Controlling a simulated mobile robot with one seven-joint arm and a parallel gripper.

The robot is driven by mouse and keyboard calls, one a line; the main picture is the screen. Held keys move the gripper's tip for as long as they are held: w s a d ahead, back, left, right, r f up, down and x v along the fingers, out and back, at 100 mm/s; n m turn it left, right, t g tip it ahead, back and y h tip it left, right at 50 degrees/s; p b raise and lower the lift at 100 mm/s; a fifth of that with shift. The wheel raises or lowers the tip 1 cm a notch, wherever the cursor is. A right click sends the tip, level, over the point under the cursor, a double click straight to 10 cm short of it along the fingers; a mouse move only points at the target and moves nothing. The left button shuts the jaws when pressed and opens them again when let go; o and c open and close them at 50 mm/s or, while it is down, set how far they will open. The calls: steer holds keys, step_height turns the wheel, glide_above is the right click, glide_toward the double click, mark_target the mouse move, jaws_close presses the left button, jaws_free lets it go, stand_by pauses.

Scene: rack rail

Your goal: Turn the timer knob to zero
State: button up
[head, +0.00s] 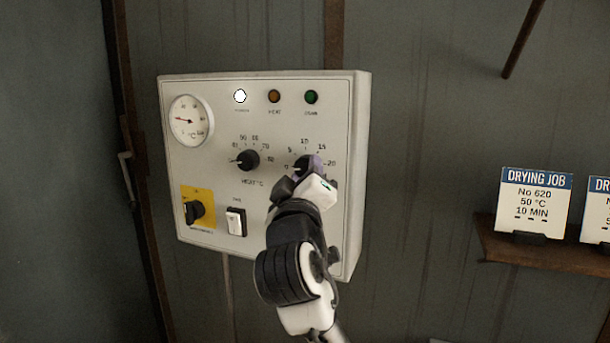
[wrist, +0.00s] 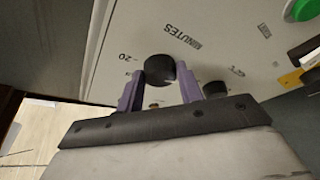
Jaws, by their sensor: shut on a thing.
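The timer knob (head: 302,164) is a round black knob at the right of the white control panel, partly hidden by my gripper in the head view. Its scale reads 5, 10, 15 and 20 around it. In the wrist view the knob (wrist: 160,68) sits between two purple fingers, beside the word MINUTES. My gripper (head: 309,170) is shut on the knob, one finger on each side. I cannot make out the knob's pointer, so its setting cannot be told.
The panel (head: 210,150) also carries a dial gauge (head: 191,121), a black heat knob (head: 247,159), a black switch on a yellow plate (head: 194,211) and a white rocker switch (head: 236,222). The white lamp (head: 240,96) is lit. A DRYING JOB card (head: 535,203) reads 10 MIN.

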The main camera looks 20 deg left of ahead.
steer(key=o, duration=1)
steer(key=shift+b+v, duration=4.4)
steer(key=shift+v, duration=2.5)
steer(key=shift+f, duration=0.1)
